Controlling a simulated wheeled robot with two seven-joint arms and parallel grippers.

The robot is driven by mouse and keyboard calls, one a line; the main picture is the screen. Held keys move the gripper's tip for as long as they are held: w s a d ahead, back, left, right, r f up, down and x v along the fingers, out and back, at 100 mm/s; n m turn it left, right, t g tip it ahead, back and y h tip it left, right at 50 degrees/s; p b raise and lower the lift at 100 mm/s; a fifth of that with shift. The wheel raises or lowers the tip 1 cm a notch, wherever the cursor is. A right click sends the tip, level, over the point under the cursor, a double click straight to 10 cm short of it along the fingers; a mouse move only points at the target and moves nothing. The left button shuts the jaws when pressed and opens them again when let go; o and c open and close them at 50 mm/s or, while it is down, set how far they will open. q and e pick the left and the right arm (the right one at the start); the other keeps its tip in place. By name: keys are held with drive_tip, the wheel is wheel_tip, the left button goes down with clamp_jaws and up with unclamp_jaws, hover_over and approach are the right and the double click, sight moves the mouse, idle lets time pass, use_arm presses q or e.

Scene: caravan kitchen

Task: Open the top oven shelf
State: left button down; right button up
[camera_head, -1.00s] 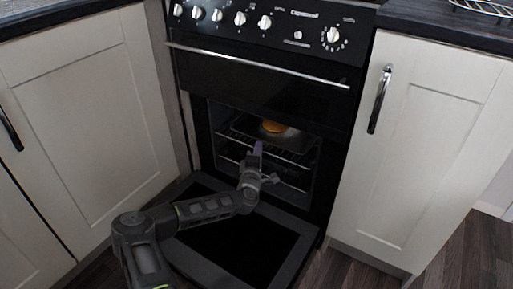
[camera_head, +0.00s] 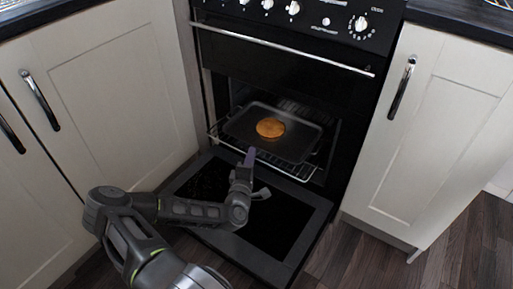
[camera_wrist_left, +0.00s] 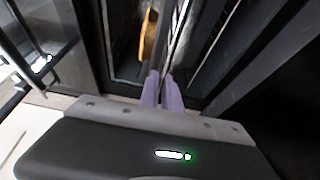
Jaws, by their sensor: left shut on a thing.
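The oven's lower door (camera_head: 290,222) hangs open and flat in the head view. The top oven shelf, a wire rack (camera_head: 296,171), sticks out of the dark oven opening. A dark tray (camera_head: 243,126) with a round orange-brown food item (camera_head: 270,128) rests on it. My left gripper (camera_head: 250,156) is at the rack's front edge, above the open door. In the left wrist view its purple fingertips (camera_wrist_left: 163,90) are closed together on the rack's front. The orange item (camera_wrist_left: 149,35) shows beyond them. My right gripper is not in view.
A closed upper oven door with a long handle (camera_head: 285,48) and knobs above sits over the opening. White cabinets flank the oven, at left (camera_head: 125,85) and right (camera_head: 425,140). Dark wood floor (camera_head: 350,262) lies in front.

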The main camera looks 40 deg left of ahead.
use_arm(q)
drive_tip(key=shift+s, duration=0.1)
drive_tip(key=c, duration=1.6)
unclamp_jaws()
drive_tip(key=shift+o, duration=0.2)
drive_tip(key=p+v, duration=0.2)
drive_tip(key=v, duration=0.5)
drive_tip(key=shift+s+d, duration=0.2)
drive_tip(key=shift+s, duration=0.15)
